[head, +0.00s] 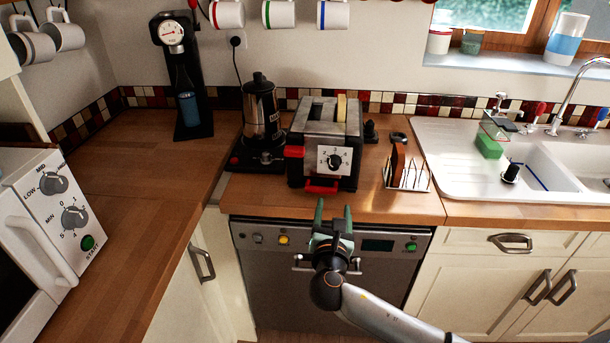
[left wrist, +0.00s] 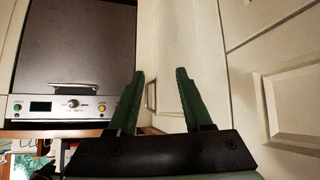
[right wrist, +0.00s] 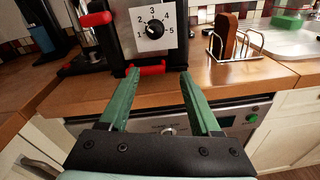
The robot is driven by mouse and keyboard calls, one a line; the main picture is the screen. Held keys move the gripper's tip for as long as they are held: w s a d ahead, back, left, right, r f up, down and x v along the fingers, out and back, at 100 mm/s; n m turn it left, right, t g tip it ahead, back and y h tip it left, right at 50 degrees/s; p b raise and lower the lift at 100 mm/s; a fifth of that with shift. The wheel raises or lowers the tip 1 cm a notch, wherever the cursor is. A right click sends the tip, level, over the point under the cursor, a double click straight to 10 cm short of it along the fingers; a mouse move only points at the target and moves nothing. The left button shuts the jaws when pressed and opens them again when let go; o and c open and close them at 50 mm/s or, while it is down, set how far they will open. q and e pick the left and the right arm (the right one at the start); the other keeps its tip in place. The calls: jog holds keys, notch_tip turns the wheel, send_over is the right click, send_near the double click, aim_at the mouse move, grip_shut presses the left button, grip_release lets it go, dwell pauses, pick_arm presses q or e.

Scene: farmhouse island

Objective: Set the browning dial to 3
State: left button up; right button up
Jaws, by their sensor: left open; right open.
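The toaster (head: 318,128) stands on the wooden counter, dark and metallic, with bread in one slot and a red lever (head: 321,185) low on its front. Its browning dial (head: 335,162) is a black knob on a white plate marked 1 to 5. The dial (right wrist: 154,29) shows larger in the right wrist view, but I cannot tell its exact setting. My right gripper (head: 334,210) is open and empty, in front of and below the dial, apart from the toaster. My left gripper (left wrist: 160,72) is open and empty, by the cabinet fronts; it is outside the head view.
A coffee pot (head: 260,110) on a burner stands left of the toaster. A wire rack (head: 408,178) with a brown slice stands at its right, before the sink (head: 466,155). The dishwasher (head: 290,285) is below. Bare counter (head: 140,190) lies at the left.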

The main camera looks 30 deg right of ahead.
aim_at(334, 168)
jog(key=shift+n+t+h, duration=0.3)
jog(key=shift+n, duration=0.2)
jog(key=x, duration=0.4)
jog(key=r+x, duration=0.1)
jog(key=x, duration=0.3)
jog(key=r+x, duration=0.1)
jog(key=x, duration=0.3)
jog(key=shift+w+a+r+p, duration=0.25)
jog(key=shift+w+p, duration=0.15)
jog(key=shift+w, duration=0.1)
grip_shut()
